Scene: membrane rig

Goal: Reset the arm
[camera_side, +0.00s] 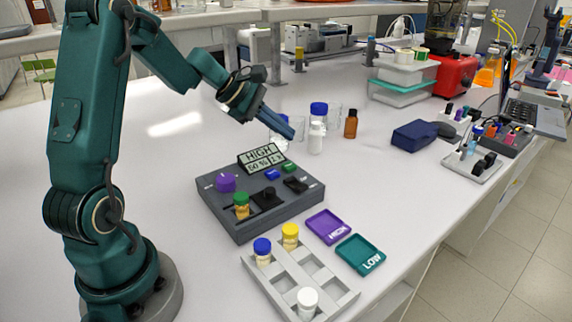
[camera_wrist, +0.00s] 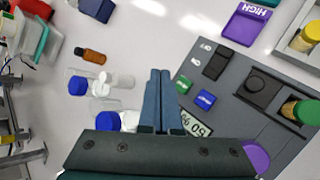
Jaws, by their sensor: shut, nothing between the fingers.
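My gripper (camera_side: 288,133) is shut and empty, held in the air above the bench behind the membrane rig. In the wrist view its two fingers (camera_wrist: 160,75) lie together. A green-capped vial (camera_side: 241,205) stands in the rig beside a black knob (camera_side: 267,198). In the wrist view the fingers partly cover the view near the rig's display edge.
A grey rack (camera_side: 285,289) holds vials with blue (camera_side: 262,251), yellow (camera_side: 290,236) and white (camera_side: 307,301) caps. Purple HIGH (camera_side: 328,227) and teal LOW (camera_side: 360,254) trays lie beside it. Bottles, including a brown one (camera_side: 351,124), stand close to my gripper. A dark blue box (camera_side: 413,136) lies right.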

